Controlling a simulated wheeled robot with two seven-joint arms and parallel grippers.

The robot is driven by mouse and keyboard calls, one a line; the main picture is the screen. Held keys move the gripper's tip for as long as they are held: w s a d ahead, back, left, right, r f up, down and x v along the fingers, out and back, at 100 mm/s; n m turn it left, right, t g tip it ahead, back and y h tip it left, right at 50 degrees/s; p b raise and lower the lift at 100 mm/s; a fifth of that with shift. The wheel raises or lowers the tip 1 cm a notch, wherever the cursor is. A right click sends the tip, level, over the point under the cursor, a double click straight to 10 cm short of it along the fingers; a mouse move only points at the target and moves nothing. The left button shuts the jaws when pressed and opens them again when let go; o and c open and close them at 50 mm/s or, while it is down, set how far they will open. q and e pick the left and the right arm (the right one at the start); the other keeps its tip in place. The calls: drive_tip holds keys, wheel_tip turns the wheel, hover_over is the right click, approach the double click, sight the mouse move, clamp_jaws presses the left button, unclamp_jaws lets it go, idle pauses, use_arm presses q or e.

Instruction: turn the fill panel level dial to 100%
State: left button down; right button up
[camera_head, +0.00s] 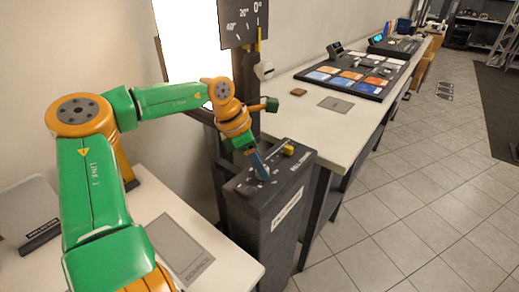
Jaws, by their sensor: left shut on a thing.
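The fill panel (240,204) is a dark upright box in the middle of the view, between two white tables. Its top face carries small white marks, too small to read. My left arm comes in from the left, and my left gripper (262,174) points down at the left part of that top face. The gripper is shut on the level dial, which the fingers mostly hide; the dial's setting cannot be read. A yellow part (288,150) sits on the back right of the top face. My right gripper is not in view.
A dark sign with angle marks (243,22) hangs on a post behind the panel. The right table (330,125) holds a board of coloured tiles (352,76). The left table (215,262) holds a grey plate (180,250).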

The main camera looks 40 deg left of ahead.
sight(249, 178)
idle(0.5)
use_arm(q)
drive_tip(key=shift+c, duration=2.3)
unclamp_jaws()
drive_tip(key=v, duration=0.7)
